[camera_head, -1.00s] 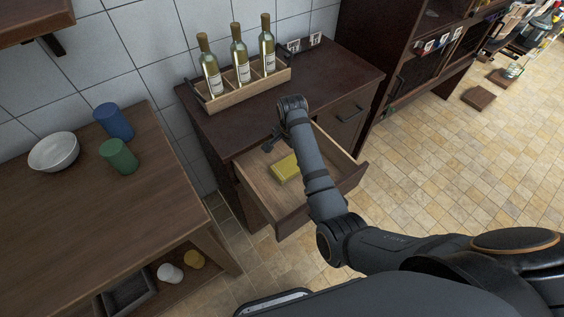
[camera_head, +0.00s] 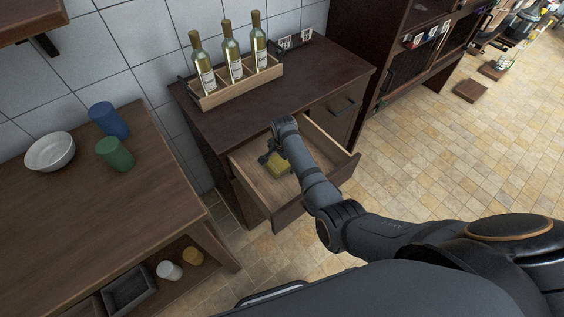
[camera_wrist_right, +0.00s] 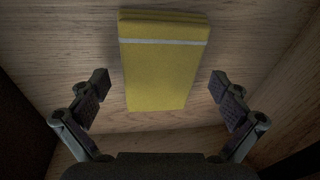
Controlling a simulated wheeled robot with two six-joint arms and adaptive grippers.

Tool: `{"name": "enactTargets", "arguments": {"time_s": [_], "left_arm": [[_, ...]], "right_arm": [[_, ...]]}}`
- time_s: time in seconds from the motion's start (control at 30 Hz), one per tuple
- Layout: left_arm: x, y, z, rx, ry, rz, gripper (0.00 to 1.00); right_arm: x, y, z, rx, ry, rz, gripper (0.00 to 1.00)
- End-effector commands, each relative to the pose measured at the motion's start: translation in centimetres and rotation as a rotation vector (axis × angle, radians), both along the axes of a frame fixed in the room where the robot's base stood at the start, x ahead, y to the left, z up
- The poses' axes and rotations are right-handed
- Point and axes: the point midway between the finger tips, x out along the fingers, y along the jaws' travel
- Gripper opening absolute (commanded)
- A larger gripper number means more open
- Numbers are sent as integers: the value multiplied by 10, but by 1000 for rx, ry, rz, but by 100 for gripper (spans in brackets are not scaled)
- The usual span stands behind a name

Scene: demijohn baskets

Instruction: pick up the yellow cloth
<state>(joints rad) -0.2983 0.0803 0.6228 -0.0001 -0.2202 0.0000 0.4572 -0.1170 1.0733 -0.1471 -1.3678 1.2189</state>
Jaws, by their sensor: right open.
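The yellow cloth (camera_head: 279,163) lies folded in the open drawer (camera_head: 262,190) of the dark cabinet. In the right wrist view the cloth (camera_wrist_right: 160,70) is a flat folded block with a pale stripe, on the wooden drawer bottom. My right gripper (camera_head: 268,158) is over the drawer, beside and partly in front of the cloth. In the wrist view its two fingers (camera_wrist_right: 164,92) are spread wide, one on each side of the cloth's near part, with gaps on both sides. Nothing is held. My left gripper is not in view.
A wooden crate (camera_head: 243,87) with three bottles stands on the cabinet top (camera_head: 310,85). A table at the left holds a white bowl (camera_head: 50,152), a blue cup (camera_head: 108,120) and a green cup (camera_head: 114,154).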

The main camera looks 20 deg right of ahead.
Motion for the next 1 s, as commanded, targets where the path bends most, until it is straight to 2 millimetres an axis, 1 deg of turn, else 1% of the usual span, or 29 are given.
{"name": "enactTargets", "arguments": {"time_s": [0.03,0.1,0.23,0.6,0.87,1.0], "left_arm": [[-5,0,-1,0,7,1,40],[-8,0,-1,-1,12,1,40],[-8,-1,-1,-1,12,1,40],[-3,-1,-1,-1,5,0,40],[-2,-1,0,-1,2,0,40],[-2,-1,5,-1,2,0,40]], "right_arm": [[0,0,-3,0,1,0,100],[1,0,-3,0,0,-1,100],[1,0,-3,0,0,-1,100],[0,0,-3,0,0,0,51],[0,-1,-2,0,1,0,50],[1,-1,3,0,0,0,50]]}}
